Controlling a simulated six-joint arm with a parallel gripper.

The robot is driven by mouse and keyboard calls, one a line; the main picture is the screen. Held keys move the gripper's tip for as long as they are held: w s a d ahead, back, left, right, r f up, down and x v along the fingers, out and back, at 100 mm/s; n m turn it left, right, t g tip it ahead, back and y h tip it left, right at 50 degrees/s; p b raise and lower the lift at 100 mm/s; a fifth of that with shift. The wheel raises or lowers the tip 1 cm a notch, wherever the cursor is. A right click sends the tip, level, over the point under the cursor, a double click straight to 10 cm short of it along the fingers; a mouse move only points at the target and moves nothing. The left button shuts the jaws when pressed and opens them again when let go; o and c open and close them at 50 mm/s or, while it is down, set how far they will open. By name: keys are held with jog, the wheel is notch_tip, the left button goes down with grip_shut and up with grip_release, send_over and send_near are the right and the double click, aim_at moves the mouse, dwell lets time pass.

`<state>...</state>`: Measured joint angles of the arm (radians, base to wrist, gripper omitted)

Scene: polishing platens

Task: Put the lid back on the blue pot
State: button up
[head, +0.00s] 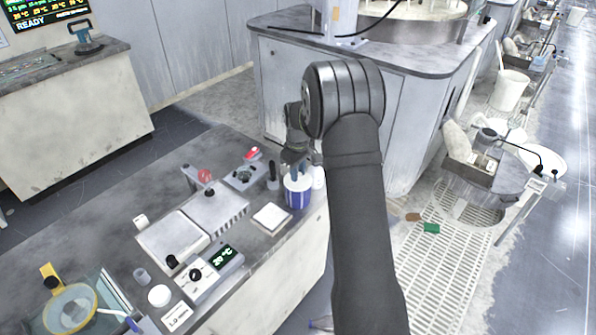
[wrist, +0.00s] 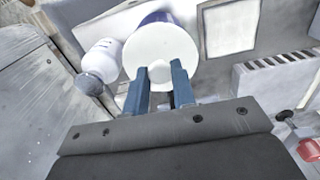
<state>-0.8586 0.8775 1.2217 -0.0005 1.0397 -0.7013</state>
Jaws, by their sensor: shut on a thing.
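The blue pot (head: 298,197) stands at the right edge of the grey bench, just below my gripper (head: 297,170). In the wrist view the round white lid (wrist: 152,47) hides most of the pot, and only a blue strip of the pot (wrist: 156,17) shows beyond its rim. My gripper (wrist: 162,78) is shut on the lid's central knob, between its two blue fingers. The lid is over the pot, a little off-centre in this view. I cannot tell whether it touches the pot's rim.
A white bottle (wrist: 103,57) stands close beside the pot. A red item (head: 253,153) lies farther back. The bench edge is close by the pot.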

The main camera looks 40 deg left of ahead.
dwell(0.3)
jog(key=o, duration=1.5)
jog(key=shift+r, duration=3.5)
grip_shut()
jog(key=shift+f, duration=0.2)
